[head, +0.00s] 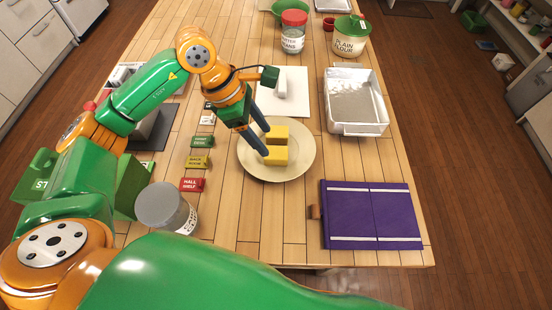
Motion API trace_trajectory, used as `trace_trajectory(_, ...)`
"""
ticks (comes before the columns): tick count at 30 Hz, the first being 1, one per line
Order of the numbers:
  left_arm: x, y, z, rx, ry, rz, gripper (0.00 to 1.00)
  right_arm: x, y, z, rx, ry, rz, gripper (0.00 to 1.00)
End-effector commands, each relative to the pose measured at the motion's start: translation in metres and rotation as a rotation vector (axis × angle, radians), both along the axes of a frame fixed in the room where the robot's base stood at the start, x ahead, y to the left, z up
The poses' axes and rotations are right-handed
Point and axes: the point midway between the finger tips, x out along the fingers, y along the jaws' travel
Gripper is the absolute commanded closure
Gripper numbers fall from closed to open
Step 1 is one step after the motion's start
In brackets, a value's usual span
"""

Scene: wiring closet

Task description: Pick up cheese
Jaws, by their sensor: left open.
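Yellow cheese (276,155) lies on a round cream plate (301,163) near the middle of the table. It shows as two blocky yellow parts, one behind the other; I cannot tell whether they are joined. My left gripper (267,143) reaches down over the plate from the upper left. Its two dark fingers are spread, with one tip at the left side of each yellow part. The jaws are open, and I cannot tell whether the tips touch the cheese. My right gripper is not in view.
Small labelled blocks, including a red one (192,185), and a grey-lidded jar (162,205) stand left of the plate. A glass jar (292,42) stands behind.

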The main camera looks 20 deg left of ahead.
Motion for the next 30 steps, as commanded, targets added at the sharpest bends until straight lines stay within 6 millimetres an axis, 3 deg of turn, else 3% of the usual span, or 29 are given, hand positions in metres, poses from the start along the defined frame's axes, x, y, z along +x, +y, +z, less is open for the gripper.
trace_trajectory(6,0.006,-0.016,-0.027,0.000,0.009,0.000,0.38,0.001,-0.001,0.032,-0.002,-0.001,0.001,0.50)
trace_trajectory(10,0.009,-0.022,-0.049,0.000,0.004,-0.001,0.38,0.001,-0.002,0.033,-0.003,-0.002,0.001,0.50)
trace_trajectory(17,0.010,-0.023,-0.054,0.000,0.000,0.000,0.38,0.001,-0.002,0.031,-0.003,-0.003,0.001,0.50)
trace_trajectory(24,0.010,-0.023,-0.054,0.000,0.001,0.000,1.00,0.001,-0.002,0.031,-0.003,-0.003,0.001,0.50)
trace_trajectory(30,0.009,-0.023,-0.053,0.000,0.001,0.000,1.00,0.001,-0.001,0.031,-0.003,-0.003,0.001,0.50)
